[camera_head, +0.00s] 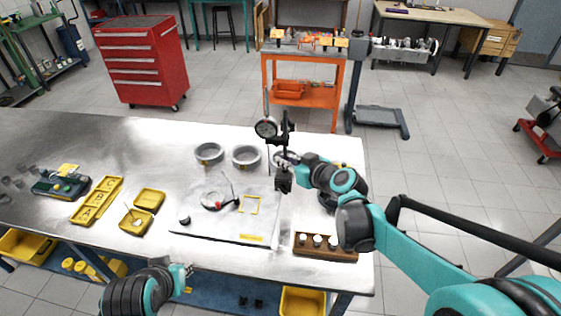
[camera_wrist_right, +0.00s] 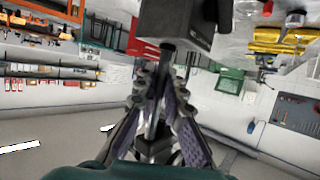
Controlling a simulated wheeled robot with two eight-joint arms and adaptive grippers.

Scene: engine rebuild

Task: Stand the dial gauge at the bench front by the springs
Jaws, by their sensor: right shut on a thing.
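The dial gauge (camera_head: 265,128) has a round dial on a dark upright stand with a black block base (camera_head: 284,183). My right gripper (camera_head: 287,160) is shut on the stand's post and holds it upright over the right part of the bench. In the right wrist view the fingers (camera_wrist_right: 163,105) close around the thin post, and the black base (camera_wrist_right: 178,22) shows beyond them. Whether the base touches the bench is unclear. My left gripper (camera_head: 184,271) is at the bench's front edge, too small to read. A wooden rack (camera_head: 343,256) with several light-topped cylinders, possibly the springs, stands at the front right.
A red tool cabinet (camera_head: 140,65) and an orange cart (camera_head: 303,100) stand behind.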

